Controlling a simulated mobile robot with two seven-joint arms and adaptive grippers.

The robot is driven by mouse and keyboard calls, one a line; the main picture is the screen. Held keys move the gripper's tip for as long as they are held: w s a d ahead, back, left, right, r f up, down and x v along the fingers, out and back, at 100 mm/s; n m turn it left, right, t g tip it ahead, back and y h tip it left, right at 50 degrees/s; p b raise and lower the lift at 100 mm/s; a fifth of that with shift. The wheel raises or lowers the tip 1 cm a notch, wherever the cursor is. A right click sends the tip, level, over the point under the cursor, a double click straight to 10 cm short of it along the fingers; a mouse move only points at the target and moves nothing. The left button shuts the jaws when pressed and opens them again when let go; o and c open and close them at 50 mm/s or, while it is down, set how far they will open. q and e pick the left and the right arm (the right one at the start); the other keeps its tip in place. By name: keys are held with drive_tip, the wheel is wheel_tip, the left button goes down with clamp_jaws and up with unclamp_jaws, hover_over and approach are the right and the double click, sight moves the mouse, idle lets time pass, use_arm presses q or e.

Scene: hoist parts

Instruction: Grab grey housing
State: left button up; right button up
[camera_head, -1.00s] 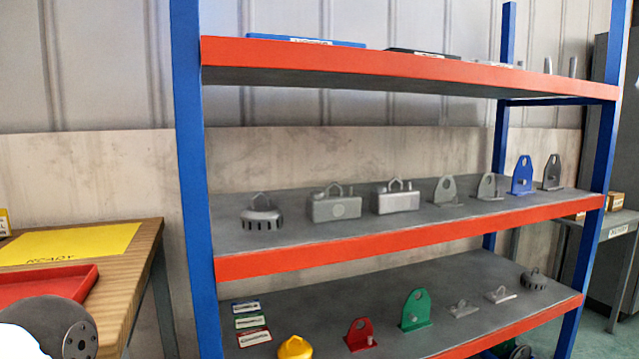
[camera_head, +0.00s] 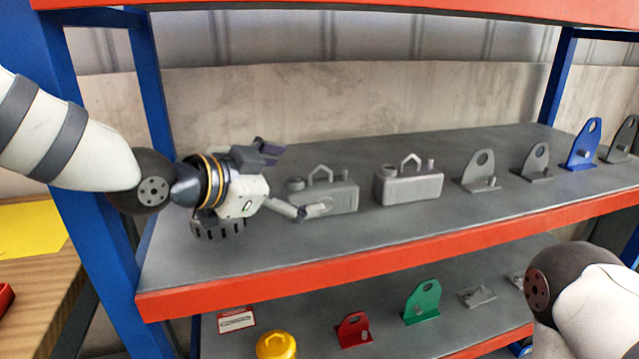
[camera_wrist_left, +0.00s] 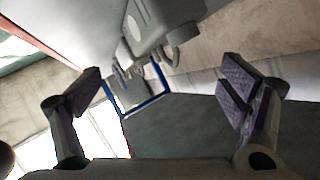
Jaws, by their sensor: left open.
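Two grey box-shaped housings with a loop and a stub on top stand on the middle shelf. The left grey housing (camera_head: 342,195) is close in front of my left gripper (camera_head: 296,182), and one finger overlaps its lower left in the head view. The right grey housing (camera_head: 408,187) stands just beside it. My left gripper is open and empty. In the left wrist view its fingers (camera_wrist_left: 165,92) are spread wide, and a grey housing (camera_wrist_left: 165,28) shows upside down beyond them at the top. My right gripper is outside the views; only part of that arm shows.
Grey brackets (camera_head: 480,172) and a blue bracket (camera_head: 583,147) stand further right. The shelf's orange front edge (camera_head: 380,243) and blue left post (camera_head: 97,180) bound the space.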

sight(340, 185)
use_arm(q)
drive_tip(key=d, duration=0.1)
drive_tip(key=w+d+f, duration=0.1)
drive_tip(key=shift+d+f+b, duration=0.1)
drive_tip(key=shift+d+b, duration=0.25)
drive_tip(key=x, duration=0.3)
drive_tip(key=b+x, duration=0.1)
drive_tip(key=x, duration=0.3)
drive_tip(key=shift+d+f, duration=0.1)
drive_tip(key=shift+d, duration=0.35)
drive_tip(key=shift+w, duration=0.15)
drive_tip(key=shift+c, duration=0.8)
drive_tip(key=c, duration=1.8)
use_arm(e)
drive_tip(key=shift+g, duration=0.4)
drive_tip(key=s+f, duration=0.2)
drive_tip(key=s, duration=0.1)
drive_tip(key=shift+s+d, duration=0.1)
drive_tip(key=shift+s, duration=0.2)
